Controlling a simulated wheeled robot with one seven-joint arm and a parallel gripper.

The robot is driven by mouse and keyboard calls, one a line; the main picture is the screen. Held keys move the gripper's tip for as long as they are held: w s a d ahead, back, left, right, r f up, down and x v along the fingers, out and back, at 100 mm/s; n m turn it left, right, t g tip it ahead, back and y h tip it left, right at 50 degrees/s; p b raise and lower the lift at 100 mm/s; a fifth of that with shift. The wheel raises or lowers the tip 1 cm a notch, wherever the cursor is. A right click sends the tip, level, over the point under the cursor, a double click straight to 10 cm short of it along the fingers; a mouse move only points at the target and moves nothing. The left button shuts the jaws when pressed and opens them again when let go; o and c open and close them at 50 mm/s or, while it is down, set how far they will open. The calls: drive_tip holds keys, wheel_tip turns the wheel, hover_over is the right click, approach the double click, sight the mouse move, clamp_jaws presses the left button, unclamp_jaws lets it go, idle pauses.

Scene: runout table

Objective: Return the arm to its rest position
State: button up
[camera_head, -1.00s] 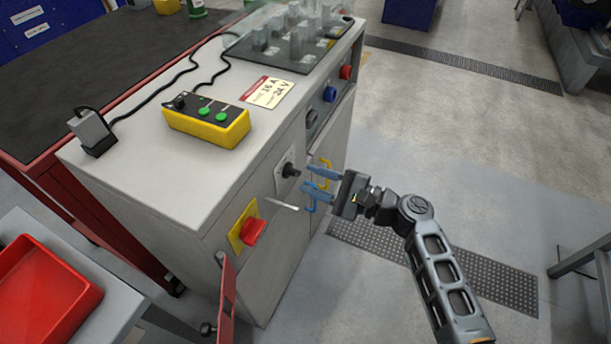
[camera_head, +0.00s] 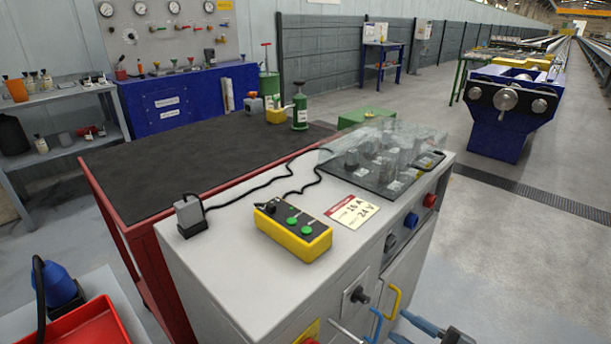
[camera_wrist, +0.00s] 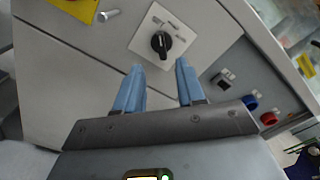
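My gripper (camera_wrist: 158,84) shows in the wrist view with its two blue fingers apart and nothing between them. It faces the front of the grey cabinet (camera_wrist: 75,75), with a black rotary switch (camera_wrist: 161,43) on a white plate just beyond the fingertips. I see no contact with the switch. In the head view my gripper (camera_head: 412,328) shows only in part at the bottom edge, in front of the cabinet (camera_head: 222,262) and below the switch (camera_head: 357,294). The rest of the arm is out of that view.
On the cabinet top stand a yellow button box (camera_head: 293,232), a grey plug block (camera_head: 190,216) and a clear-covered panel (camera_head: 383,165). A red tray (camera_head: 92,326) is at lower left. Floor to the right is clear.

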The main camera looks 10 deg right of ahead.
drive_tip(key=s+a+f+n+g+h, duration=0.2)
drive_tip(key=s+a+f+h, duration=0.15)
drive_tip(key=s+f, duration=0.45)
drive_tip(key=s+r+n+g+h, duration=0.15)
drive_tip(key=s+n+h, duration=0.35)
drive_tip(key=s, duration=0.8)
drive_tip(key=s+r+n+t, duration=0.1)
drive_tip(key=s+r+n, duration=0.3)
drive_tip(key=r, duration=0.3)
drive_tip(key=s+r+n+t+h+p, duration=0.1)
drive_tip(key=s+r+n, duration=0.3)
drive_tip(key=r, duration=0.3)
drive_tip(key=s+r+n+t+h, duration=0.1)
drive_tip(key=s+r+n+t, duration=0.1)
drive_tip(key=s+r+n, duration=0.2)
wheel_tip(320, 180, up, 3)
drive_tip(key=shift+s+a+r+n, duration=0.1)
drive_tip(key=shift+s+a+n, duration=0.1)
drive_tip(key=shift+a+n, duration=0.25)
